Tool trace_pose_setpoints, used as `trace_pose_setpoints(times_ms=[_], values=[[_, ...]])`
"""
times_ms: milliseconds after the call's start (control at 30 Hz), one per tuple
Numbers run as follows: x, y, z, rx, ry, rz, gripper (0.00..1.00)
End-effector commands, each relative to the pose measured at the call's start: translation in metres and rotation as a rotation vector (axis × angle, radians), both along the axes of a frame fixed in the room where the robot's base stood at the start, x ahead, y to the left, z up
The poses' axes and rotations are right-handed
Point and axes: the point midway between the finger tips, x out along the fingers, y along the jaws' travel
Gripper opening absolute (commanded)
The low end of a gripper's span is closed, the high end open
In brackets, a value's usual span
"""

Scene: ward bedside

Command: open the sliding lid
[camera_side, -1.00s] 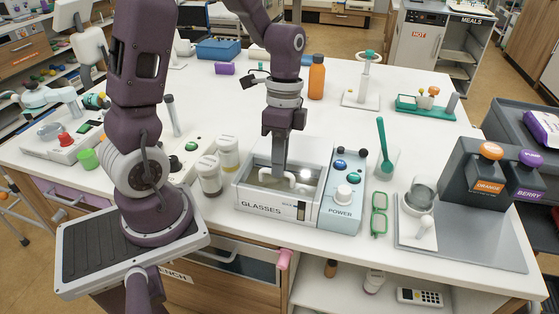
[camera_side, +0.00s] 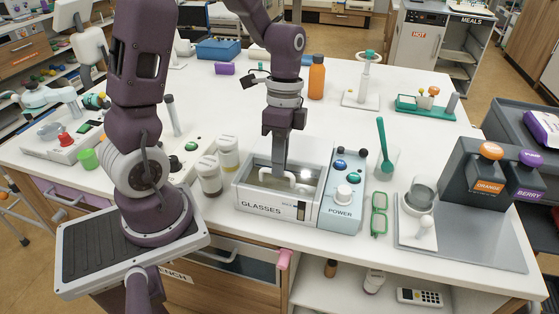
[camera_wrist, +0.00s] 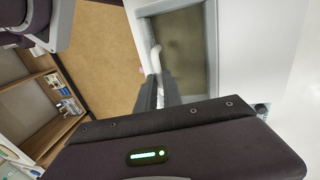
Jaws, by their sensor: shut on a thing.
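The box marked GLASSES (camera_side: 262,207) stands on the white counter near its front edge. Its lid, a dark see-through panel in a pale frame, shows on top and also in the wrist view (camera_wrist: 188,52). A white bar handle (camera_side: 298,186) is on the lid; in the wrist view the handle (camera_wrist: 155,54) lies along the panel's left side. My gripper (camera_side: 279,172) points down from above and is shut on the handle. In the wrist view its dark fingers (camera_wrist: 158,90) meet the handle, and the exact contact is partly hidden. I cannot tell how far the lid stands open.
A blue POWER panel (camera_side: 345,205) with knobs adjoins the box's right side. Capped jars (camera_side: 210,178) stand close on its left. Green glasses (camera_side: 379,214) and a cup with a green stick (camera_side: 386,158) are to the right.

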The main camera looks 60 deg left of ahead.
Motion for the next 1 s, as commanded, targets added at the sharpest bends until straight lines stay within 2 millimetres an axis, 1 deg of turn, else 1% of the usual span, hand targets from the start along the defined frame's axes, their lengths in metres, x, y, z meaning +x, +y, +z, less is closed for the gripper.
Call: trace_pose_setpoints(times_ms=[67, 300, 433, 567, 833, 867, 900, 967, 1000], values=[[0.008, 0.006, 0.001, 0.0, -0.004, 0.003, 0.0], [0.05, 0.048, 0.001, 0.0, -0.005, 0.004, 0.0], [0.066, 0.064, 0.001, 0.0, -0.005, 0.003, 0.0], [0.072, 0.071, 0.001, 0.0, -0.004, 0.001, 0.0], [0.072, 0.071, 0.001, 0.0, -0.003, 0.0, 0.0], [0.072, 0.071, 0.001, 0.0, -0.003, 0.0, 0.12], [0.072, 0.071, 0.001, 0.0, -0.003, 0.0, 0.2], [0.072, 0.071, 0.001, 0.0, -0.003, 0.0, 0.32], [0.072, 0.071, 0.0, 0.0, -0.003, 0.0, 0.32]])
